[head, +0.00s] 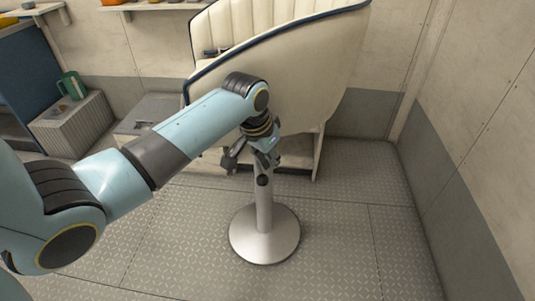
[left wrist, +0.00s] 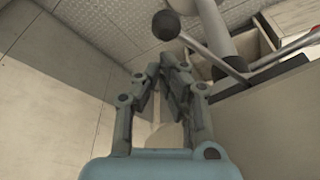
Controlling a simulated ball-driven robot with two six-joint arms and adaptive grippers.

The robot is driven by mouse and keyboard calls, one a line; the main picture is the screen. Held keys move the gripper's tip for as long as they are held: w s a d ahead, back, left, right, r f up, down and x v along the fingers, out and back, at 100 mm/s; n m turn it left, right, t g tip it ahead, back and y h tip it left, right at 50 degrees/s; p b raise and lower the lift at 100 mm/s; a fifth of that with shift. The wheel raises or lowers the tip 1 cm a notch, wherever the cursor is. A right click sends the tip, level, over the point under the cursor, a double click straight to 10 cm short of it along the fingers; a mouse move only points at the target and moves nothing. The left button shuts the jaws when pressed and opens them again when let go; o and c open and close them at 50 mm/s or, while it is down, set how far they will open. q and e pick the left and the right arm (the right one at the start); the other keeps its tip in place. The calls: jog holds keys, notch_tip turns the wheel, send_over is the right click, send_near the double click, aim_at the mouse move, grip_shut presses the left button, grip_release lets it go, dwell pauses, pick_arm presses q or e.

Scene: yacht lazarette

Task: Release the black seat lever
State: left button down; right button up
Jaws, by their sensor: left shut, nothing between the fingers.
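The black seat lever (left wrist: 205,52) shows in the left wrist view as a dark rod with a ball knob (left wrist: 166,25) on its end, below the seat. My left gripper (left wrist: 173,62) is shut and empty, its fingertips just short of the ball knob in that picture; I see no contact. In the head view my left gripper (head: 252,158) is at the top of the seat's pedestal (head: 264,208), under the cream seat (head: 300,75). There the gripper and arm hide much of the area under the seat, and I cannot make out the lever clearly. My right gripper is out of view.
A second lever with a red grip (left wrist: 300,43) runs to the right in the left wrist view. The pedestal's round base (head: 264,236) stands on patterned flooring. A grey crate (head: 75,122) with a green mug (head: 72,86) is at left. Floor around the base is clear.

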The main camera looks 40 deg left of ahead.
pick_arm(q)
jog(key=x, duration=0.4)
jog(key=shift+w+f+b, duration=0.1)
jog(key=shift+f+b, duration=0.15)
jog(key=shift+b, duration=0.15)
jog(key=shift+a, duration=0.1)
jog(key=s+a+m+p, duration=0.1)
jog(key=s+a+p, duration=0.3)
jog(key=s+p, duration=0.1)
jog(key=shift+s+a+p, duration=0.15)
jog(key=shift+s+p, duration=0.15)
jog(key=shift+r, duration=0.1)
jog(key=v, duration=1.2)
jog(key=shift+w+a, duration=0.1)
jog(key=shift+a, duration=0.1)
